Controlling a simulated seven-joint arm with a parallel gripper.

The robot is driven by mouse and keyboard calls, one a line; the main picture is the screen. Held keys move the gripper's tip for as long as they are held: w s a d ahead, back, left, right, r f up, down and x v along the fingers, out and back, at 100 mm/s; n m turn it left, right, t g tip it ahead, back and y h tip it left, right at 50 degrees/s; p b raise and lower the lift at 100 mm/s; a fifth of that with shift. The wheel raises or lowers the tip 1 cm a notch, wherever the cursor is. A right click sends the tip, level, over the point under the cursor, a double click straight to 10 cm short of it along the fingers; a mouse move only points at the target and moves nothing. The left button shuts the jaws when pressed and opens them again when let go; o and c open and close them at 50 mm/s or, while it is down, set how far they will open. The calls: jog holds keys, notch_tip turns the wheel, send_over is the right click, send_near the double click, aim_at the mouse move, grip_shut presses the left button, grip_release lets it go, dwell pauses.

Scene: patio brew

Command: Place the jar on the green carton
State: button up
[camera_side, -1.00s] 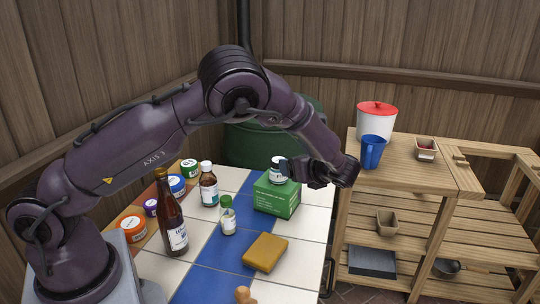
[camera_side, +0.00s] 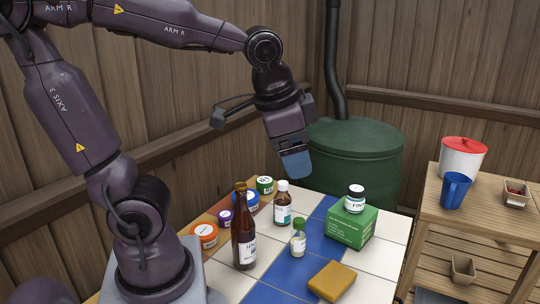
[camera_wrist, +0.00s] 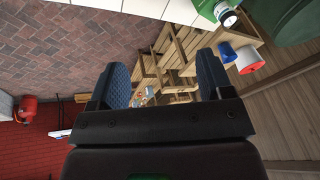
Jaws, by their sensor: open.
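My gripper (camera_side: 295,168) hangs raised above and to the left of the carton, clear of the jar. In the wrist view, my gripper (camera_wrist: 164,72) has its two blue fingers spread wide with nothing between them. The jar (camera_wrist: 227,16) and part of the green carton (camera_wrist: 208,8) show at the top edge there.
A brown bottle (camera_side: 244,225), a smaller amber bottle (camera_side: 283,204), a green-capped bottle (camera_side: 298,238), a sponge-like yellow block (camera_side: 332,281) and several lidded tubs stand on the tiled table. A green barrel (camera_side: 357,160) is behind. A wooden shelf (camera_side: 497,208) with a blue mug (camera_side: 454,191) is right.

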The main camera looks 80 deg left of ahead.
jog(key=s+n, duration=0.1)
jog(key=s+d+t, duration=0.1)
jog(key=s, duration=0.1)
jog(key=s+d+n+h, duration=0.1)
jog(key=shift+s+d+r+n+t, duration=0.15)
jog(key=shift+s+n+t, duration=0.15)
jog(key=shift+s+t, duration=0.1)
